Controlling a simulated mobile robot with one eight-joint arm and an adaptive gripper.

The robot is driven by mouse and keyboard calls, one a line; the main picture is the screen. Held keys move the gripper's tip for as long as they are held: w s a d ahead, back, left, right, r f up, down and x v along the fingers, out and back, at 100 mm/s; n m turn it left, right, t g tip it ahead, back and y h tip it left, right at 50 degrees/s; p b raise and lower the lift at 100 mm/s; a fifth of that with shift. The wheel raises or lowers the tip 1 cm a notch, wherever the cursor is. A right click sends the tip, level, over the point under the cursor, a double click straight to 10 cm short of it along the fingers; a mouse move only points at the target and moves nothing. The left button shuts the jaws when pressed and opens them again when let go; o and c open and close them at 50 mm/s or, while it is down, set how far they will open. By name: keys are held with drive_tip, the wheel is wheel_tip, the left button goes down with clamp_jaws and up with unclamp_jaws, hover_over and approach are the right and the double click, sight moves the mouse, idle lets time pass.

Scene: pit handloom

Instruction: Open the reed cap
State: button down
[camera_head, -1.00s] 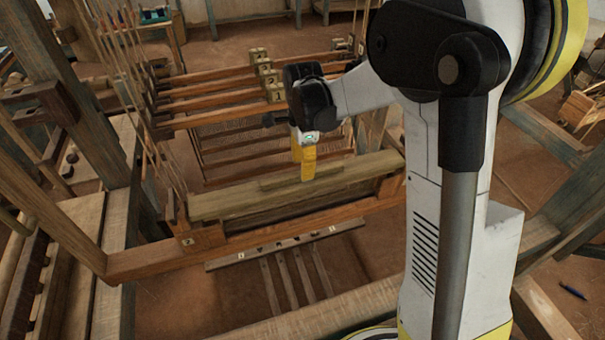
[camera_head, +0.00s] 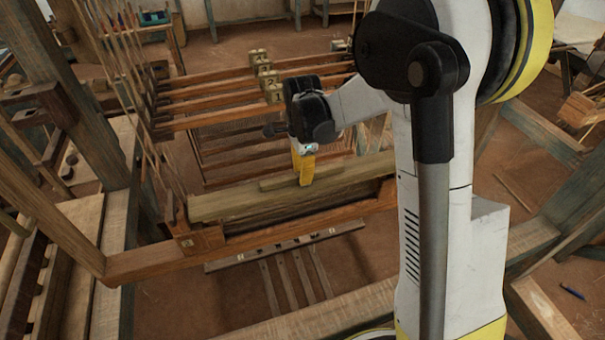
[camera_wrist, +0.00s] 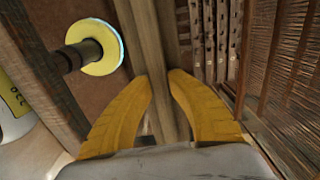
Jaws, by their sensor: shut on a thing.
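The reed cap (camera_head: 228,205) is a long olive-brown wooden beam across the front of the loom, with a narrow raised strip (camera_head: 330,175) along its top. My gripper (camera_head: 305,179) comes down on this strip from above, its yellow fingers slightly tilted. In the wrist view, the yellow fingers of my gripper (camera_wrist: 158,76) stand on both sides of a wooden bar (camera_wrist: 150,35) and are shut on it. My arm hides the right end of the cap. I cannot tell how far the cap is raised from the reed below it.
A reddish wooden beam (camera_head: 290,228) runs just below and in front of the cap. Heddle bars with numbered blocks (camera_head: 272,88) stand behind my gripper. Upright cords and a thick post (camera_head: 75,90) rise at the left. Several treadles (camera_head: 285,275) lie below.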

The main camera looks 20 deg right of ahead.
drive_tip(key=w+g, duration=0.1)
drive_tip(key=w+g+b, duration=0.1)
drive_tip(key=g, duration=0.1)
drive_tip(key=shift+r+g, duration=0.3)
drive_tip(key=shift+r, duration=0.1)
drive_tip(key=shift+w+r+g, duration=0.15)
drive_tip(key=shift+r+g, duration=0.1)
drive_tip(key=shift+g, duration=0.25)
drive_tip(key=c, duration=1.3)
unclamp_jaws()
drive_tip(key=shift+o, duration=0.2)
drive_tip(key=v, duration=1.2)
